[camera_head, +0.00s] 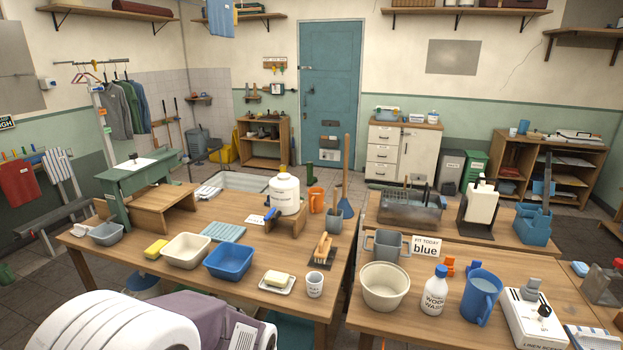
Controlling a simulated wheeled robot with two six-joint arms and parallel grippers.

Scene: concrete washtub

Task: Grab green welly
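A small dark green upright thing (309,175) stands beyond the far edge of the left table, in front of the teal door. It may be the green welly, but it is too small to be sure, and its lower part is partly hidden behind the orange jug (316,199). Neither of my grippers shows in the head view.
The left wooden table (215,290) holds basins, a white canister (285,194) and a brush. The right table (413,333) holds a cream bowl (385,287), a blue jug (481,297) and a bottle. A narrow gap separates the tables. Some floor is open before the door.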

